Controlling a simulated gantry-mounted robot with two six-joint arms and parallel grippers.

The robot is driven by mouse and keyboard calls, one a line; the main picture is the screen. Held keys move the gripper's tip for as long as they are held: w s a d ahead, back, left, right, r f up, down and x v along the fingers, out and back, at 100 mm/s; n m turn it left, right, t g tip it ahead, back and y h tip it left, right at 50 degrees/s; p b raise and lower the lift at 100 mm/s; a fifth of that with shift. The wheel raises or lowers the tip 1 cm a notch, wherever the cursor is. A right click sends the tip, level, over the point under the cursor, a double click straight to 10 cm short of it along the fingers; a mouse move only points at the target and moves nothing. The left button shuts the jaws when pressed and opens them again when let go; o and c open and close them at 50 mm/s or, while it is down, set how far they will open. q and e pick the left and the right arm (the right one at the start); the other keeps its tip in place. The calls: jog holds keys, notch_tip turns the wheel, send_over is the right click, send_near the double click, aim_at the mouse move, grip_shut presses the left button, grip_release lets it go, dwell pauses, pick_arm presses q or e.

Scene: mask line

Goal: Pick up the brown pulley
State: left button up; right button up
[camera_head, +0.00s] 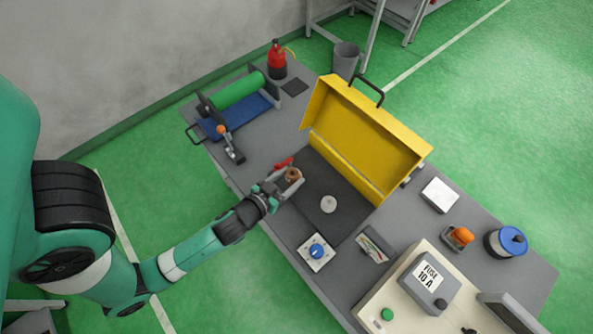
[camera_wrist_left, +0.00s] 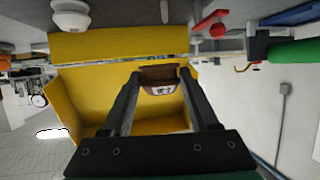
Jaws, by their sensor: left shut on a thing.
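The brown pulley (camera_head: 292,175) is between the fingertips of my left gripper (camera_head: 287,184) in the head view, over the left edge of the dark mat (camera_head: 313,215). In the left wrist view the pulley (camera_wrist_left: 159,80) sits between the two dark fingers of the left gripper (camera_wrist_left: 158,88), which is shut on it. I cannot tell from these frames how far it is above the mat. My right gripper is not in view.
An open yellow toolbox (camera_head: 365,140) stands behind the mat. A white round part (camera_head: 328,204) lies on the mat, and a red piece (camera_head: 284,162) is beside the gripper. A blue-button box (camera_head: 317,251) and a fuse panel (camera_head: 428,284) are nearer the front.

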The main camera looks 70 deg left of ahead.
pick_arm(q)
jog(key=w+d+p+v, duration=0.1)
jog(key=p+v, duration=0.3)
jog(key=v, duration=0.4)
jog(key=shift+s+d+r, duration=0.2)
jog(key=shift+s+d, duration=0.05)
jog(key=shift+d, duration=0.15)
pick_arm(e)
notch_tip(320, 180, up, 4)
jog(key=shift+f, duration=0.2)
